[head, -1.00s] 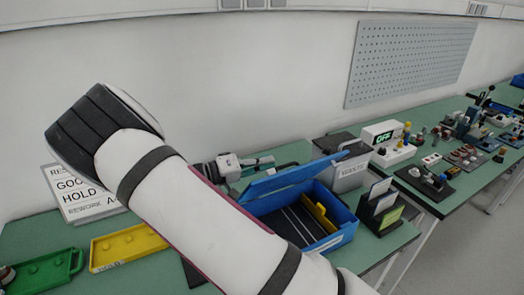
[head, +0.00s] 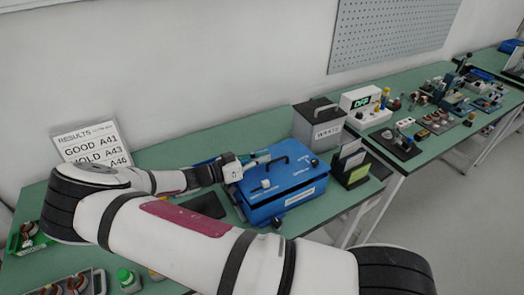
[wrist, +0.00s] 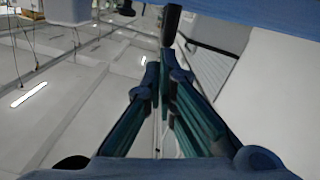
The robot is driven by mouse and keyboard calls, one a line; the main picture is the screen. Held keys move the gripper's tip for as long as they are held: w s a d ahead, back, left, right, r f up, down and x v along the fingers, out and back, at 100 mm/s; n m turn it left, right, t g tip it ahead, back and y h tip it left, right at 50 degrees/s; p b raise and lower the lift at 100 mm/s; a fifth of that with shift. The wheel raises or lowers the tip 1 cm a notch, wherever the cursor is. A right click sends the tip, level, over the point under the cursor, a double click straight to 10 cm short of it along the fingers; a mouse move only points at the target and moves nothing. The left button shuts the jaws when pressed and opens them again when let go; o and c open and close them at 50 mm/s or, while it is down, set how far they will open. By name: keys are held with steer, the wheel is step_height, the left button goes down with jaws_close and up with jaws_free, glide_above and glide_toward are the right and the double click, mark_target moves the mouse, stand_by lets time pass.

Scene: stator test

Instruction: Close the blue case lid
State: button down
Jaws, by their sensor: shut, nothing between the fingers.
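The blue case (head: 285,205) stands on the green table in the head view. Its lid (head: 290,178), with a black handle on top, lies down over the case and hides the inside. A thin dark line shows between lid and body at the front; I cannot tell whether the lid is fully seated. My gripper (head: 262,158) is shut and empty at the lid's back left, over or touching it; contact is unclear. In the wrist view my gripper's fingers (wrist: 168,80) point away with nothing between them, and a blue surface crosses the top.
A grey waste box (head: 318,128) stands behind the case, and a black holder with cards (head: 351,170) stands at its right. A results sign (head: 92,145) leans on the wall at left. My arm crosses the table's front. Instruments and fixtures crowd the table at right.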

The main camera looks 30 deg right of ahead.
steer(key=shift+s+f, duration=0.35)
steer(key=shift+f, duration=0.25)
